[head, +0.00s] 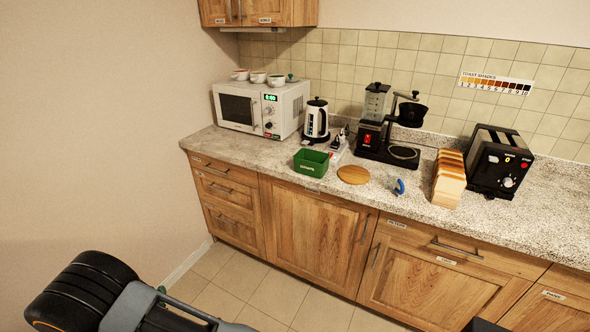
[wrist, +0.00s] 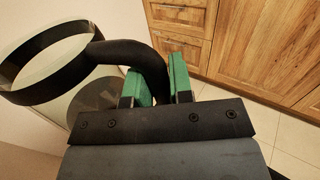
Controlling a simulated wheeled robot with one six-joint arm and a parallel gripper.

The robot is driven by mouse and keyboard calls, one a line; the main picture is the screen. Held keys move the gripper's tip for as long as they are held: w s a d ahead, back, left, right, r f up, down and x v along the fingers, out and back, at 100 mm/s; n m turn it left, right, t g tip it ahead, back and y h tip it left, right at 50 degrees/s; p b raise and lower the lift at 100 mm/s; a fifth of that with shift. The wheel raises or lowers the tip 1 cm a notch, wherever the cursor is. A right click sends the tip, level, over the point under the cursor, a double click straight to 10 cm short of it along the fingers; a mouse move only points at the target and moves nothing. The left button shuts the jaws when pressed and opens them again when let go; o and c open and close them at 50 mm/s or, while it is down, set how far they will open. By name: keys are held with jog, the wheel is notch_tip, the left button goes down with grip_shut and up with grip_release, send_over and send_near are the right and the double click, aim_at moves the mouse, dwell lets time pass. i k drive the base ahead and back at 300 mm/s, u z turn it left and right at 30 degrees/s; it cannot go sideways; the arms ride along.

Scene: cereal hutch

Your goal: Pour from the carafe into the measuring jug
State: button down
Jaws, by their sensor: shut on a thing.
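My gripper (wrist: 155,82) is shut on the black handle of the carafe (wrist: 125,52) in the wrist view. The carafe has a wide black rim band and clear glass, at the left of that view. The rim faces the camera and looks open. A dark round patch shows through the glass; I cannot tell whether it is liquid or the base. The carafe is held clear of the cabinets, over the floor area. I do not make out a measuring jug in either view.
The counter (head: 225,143) holds a microwave (head: 240,108) with cups on top, a kettle (head: 316,120), a green box (head: 311,162), a round wooden board (head: 353,174), a coffee maker (head: 370,140) with an empty plate, bread (head: 449,180) and a toaster (head: 495,165). The floor (head: 265,295) is clear.

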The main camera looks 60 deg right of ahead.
aim_at(397, 183)
jog(key=i, duration=0.7)
jog(key=z, duration=5.6)
jog(key=i, duration=0.35)
jog(key=u, duration=0.1)
